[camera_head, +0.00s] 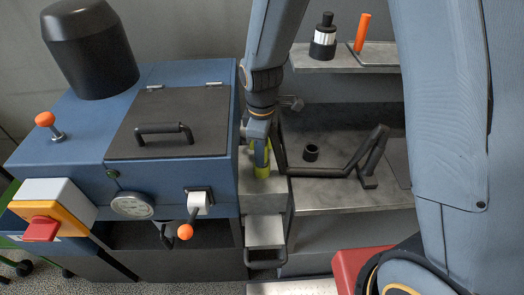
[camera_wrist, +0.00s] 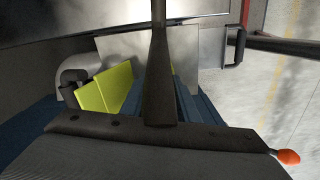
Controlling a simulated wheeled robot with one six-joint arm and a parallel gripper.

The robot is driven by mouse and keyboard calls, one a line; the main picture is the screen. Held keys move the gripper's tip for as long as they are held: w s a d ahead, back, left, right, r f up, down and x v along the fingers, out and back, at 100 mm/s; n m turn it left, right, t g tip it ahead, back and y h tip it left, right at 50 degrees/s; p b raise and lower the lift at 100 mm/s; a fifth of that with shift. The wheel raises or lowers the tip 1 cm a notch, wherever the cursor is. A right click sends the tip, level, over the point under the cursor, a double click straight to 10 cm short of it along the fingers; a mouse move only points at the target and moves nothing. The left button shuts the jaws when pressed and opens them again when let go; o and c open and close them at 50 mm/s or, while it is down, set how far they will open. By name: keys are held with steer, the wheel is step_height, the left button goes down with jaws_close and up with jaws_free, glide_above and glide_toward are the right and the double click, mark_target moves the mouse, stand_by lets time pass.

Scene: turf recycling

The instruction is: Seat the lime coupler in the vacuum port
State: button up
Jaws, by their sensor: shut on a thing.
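My gripper (camera_head: 259,134) points down beside the right side of the blue machine and is shut on the lime coupler (camera_head: 262,171). The coupler is at or just above a pale grey block (camera_head: 263,199); I cannot tell whether they touch. In the wrist view, lime surfaces (camera_wrist: 106,89) show left of a dark upright bar that hides part of the view. A grey rounded fitting with a dark end (camera_wrist: 74,77) is beside them. I cannot clearly pick out the vacuum port; its opening is not visible.
The blue machine (camera_head: 172,81) has a dark handled lid (camera_head: 165,122) and an orange-tipped lever (camera_head: 186,231). A bent black tube (camera_head: 330,171) and small black ring (camera_head: 311,153) are on the grey bench (camera_head: 340,195). A shelf (camera_head: 376,58) holds a dark bottle (camera_head: 323,37).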

steer(key=shift+f, duration=0.35)
steer(key=o, duration=1.2)
steer(key=shift+r+b, duration=1.2)
steer(key=shift+r, duration=2.75)
steer(key=s+d+f+m+b, duration=0.1)
steer(key=s+d+m+b, duration=0.1)
steer(key=d+m, duration=0.5)
steer(key=s+d+f+m+t+b, duration=0.1)
steer(key=s+d+f+m+b, duration=0.1)
steer(key=s+d+m, duration=0.3)
steer(key=d+m, duration=0.3)
steer(key=d, duration=0.1)
steer(key=shift+d+f, duration=0.15)
steer(key=shift+d, duration=0.25)
